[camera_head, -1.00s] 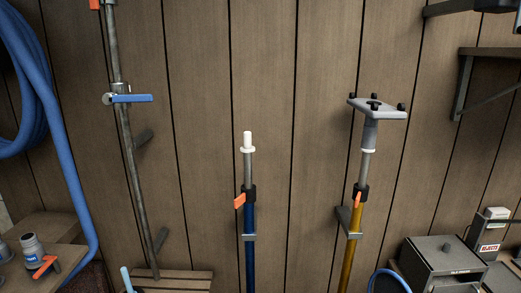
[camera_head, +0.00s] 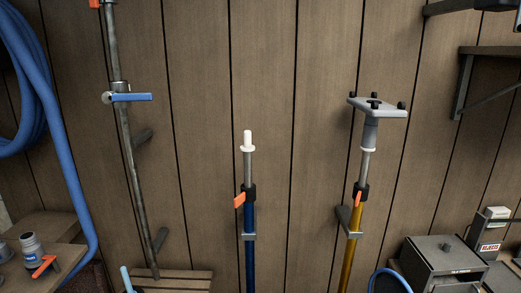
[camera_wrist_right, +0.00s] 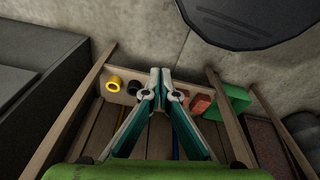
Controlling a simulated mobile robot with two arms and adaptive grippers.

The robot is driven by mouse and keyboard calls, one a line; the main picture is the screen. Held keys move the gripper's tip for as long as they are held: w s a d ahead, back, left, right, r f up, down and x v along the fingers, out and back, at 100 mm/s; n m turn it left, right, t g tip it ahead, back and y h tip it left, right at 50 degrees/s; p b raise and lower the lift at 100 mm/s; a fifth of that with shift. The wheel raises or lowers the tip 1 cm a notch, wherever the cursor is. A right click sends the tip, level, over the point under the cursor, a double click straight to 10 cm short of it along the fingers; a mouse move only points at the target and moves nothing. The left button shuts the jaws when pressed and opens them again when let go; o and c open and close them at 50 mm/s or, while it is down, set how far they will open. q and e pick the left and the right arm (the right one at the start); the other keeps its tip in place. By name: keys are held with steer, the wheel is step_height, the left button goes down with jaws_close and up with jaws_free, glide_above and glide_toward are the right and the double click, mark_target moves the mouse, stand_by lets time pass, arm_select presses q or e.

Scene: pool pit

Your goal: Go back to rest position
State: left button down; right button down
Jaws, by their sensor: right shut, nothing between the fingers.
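My right gripper (camera_wrist_right: 160,78) shows in the right wrist view with its fingertips together, and nothing is between them. It is over a wooden crate or slatted stand (camera_wrist_right: 128,99) that holds several small parts. Neither gripper shows in the head view, so my left gripper is out of sight. No object is held in either view.
Wall poles stand ahead: a grey pipe with a blue valve handle (camera_head: 130,97), a blue pole (camera_head: 250,260) and a yellow pole (camera_head: 350,245). A blue hose (camera_head: 62,150) hangs left. A grey box (camera_head: 443,265) stands right. A yellow ring (camera_wrist_right: 113,83) lies below my right gripper.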

steer(key=s+d+f+g, duration=0.1)
steer(key=s+d+f, duration=0.1)
steer(key=s+f, duration=0.9)
steer(key=s, duration=0.3)
steer(key=shift+d, duration=0.3)
steer(key=shift+s+f, duration=0.1)
